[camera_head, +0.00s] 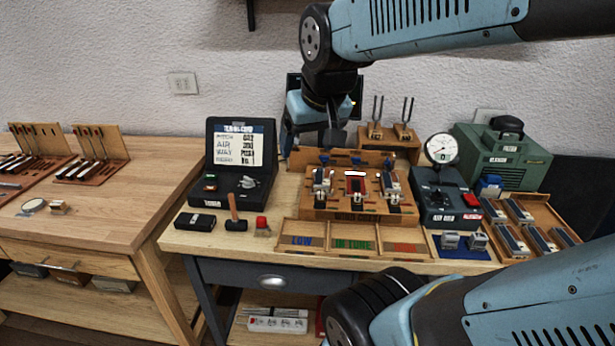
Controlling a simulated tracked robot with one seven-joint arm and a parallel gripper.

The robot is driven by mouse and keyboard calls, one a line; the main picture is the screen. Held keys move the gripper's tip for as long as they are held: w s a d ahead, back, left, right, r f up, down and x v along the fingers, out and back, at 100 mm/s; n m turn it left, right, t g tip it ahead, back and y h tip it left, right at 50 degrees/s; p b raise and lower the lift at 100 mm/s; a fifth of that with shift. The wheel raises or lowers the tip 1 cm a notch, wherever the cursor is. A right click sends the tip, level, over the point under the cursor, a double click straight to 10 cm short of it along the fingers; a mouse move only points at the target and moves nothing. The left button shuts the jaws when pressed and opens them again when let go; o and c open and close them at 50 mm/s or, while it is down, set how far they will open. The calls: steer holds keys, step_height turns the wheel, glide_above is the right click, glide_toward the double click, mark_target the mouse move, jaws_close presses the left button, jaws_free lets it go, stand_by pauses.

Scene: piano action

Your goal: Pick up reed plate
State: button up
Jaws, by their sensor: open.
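Several small plates with pale metal and dark blue faces, which look like the reed plates, lie in a wooden tray (488,207) at the right; one reed plate (520,212) is near its back. Similar small parts stand on the wooden fixture block (345,208) in the middle of the bench, and which one is meant I cannot tell. My gripper (333,142) points down above the back of the fixture block, left of its centre. It is open, and I see nothing held in it. Its fingertips are small and dark, so their detail is unclear.
A black tuning unit (238,160), a small hammer (234,210), a dial gauge unit (446,195) and a green machine (502,155) crowd the bench. A sorting tray (355,238) lines the front edge. A second bench (110,215) at the left has free room.

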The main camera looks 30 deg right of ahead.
steer(key=w+d+f+m, duration=0.1)
steer(key=w+d, duration=0.1)
steer(key=w, duration=0.1)
steer(key=w+d+f+m, duration=0.1)
steer(key=w+d, duration=0.1)
steer(key=w, duration=0.1)
steer(key=w+d+f+m+h, duration=0.1)
steer(key=w+d+f, duration=0.1)
steer(key=w, duration=0.2)
steer(key=shift+d+g, duration=0.15)
steer(key=shift+g, duration=0.25)
steer(key=m+g+h, duration=0.1)
steer(key=m, duration=0.2)
glide_above(322, 176)
steer(key=s+a, duration=0.1)
steer(key=s, duration=0.1)
steer(key=f, duration=1.5)
steer(key=shift+w+a+f, duration=0.1)
steer(key=shift+w+f, duration=0.05)
steer(key=shift+w, duration=0.1)
steer(key=x, duration=0.3)
steer(key=shift+s+f, duration=0.2)
steer(key=shift+f, duration=0.05)
steer(key=shift+x, duration=0.85)
steer(key=shift+w, duration=0.1)
steer(key=c, duration=1.2)
